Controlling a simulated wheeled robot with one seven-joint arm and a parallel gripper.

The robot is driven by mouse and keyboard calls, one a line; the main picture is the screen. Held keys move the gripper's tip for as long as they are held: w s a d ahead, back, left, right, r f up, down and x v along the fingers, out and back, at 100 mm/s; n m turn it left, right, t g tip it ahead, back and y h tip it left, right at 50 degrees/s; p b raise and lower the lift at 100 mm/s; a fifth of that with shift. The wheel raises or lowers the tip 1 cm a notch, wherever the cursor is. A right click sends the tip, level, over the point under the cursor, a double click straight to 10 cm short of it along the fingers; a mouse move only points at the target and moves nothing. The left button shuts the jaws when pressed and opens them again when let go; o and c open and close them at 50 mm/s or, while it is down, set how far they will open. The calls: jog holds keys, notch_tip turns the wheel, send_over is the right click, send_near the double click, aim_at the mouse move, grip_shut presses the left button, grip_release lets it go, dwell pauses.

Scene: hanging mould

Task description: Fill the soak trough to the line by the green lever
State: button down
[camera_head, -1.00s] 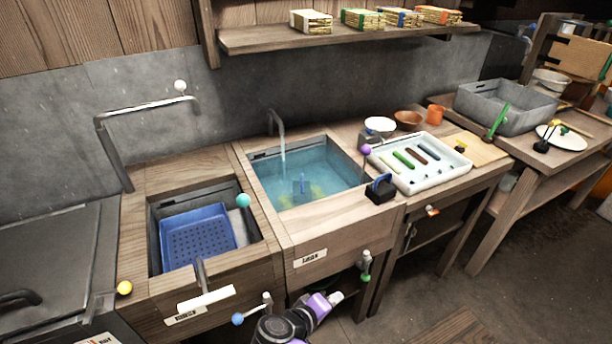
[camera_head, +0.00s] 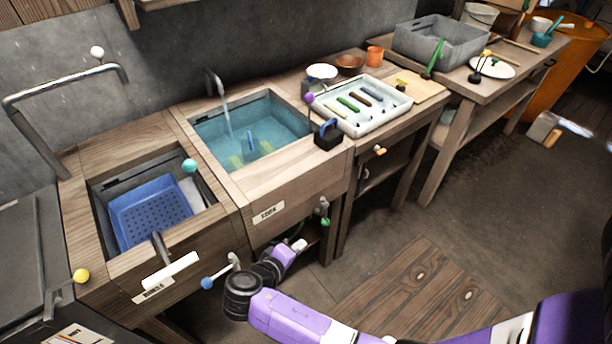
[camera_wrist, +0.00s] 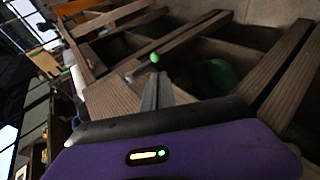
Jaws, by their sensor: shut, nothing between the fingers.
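The soak trough (camera_head: 262,170) is the middle basin, with a label on its front. Clear blue water lies in it, and a stream falls from the tap (camera_head: 215,85). A blue upright piece (camera_head: 251,141) stands in the water; I cannot make out a fill line. The green-knobbed lever (camera_head: 325,221) hangs below the trough's front right. Its green ball (camera_wrist: 154,58) shows just beyond my fingers in the wrist view. My gripper (camera_head: 299,245) is shut and empty, just left of and below the lever in the head view. I cannot tell whether it touches the lever.
A rinse basin with a blue perforated tray (camera_head: 150,215) is on the left, with a blue-knobbed lever (camera_head: 208,282) below its front. A white tray of coloured bars (camera_head: 345,118) stands right of the trough, near a purple-knobbed lever (camera_head: 309,98). Open floor lies to the right.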

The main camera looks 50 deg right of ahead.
jog(key=s+d+f+m+g+y+b, duration=0.1)
jog(key=s+d+f+m+g+b, duration=0.15)
jog(key=d, duration=0.35)
jog(key=s+d+f+m+g+y+b, duration=0.1)
jog(key=s+d+f+m+b, duration=0.15)
jog(key=d, duration=0.45)
jog(key=s+d+f+m+t+y+b, duration=0.3)
jog(key=s+d+f+m+y+b, duration=0.3)
jog(key=s+d+f+y, duration=0.45)
jog(key=w+d+r+n+t+y+b, duration=0.1)
jog(key=w+r+n+t+y+b, duration=0.2)
jog(key=r+t, duration=1)
jog(key=shift+d+r, duration=0.2)
jog(key=shift+r, duration=0.75)
jog(key=shift+w, duration=0.2)
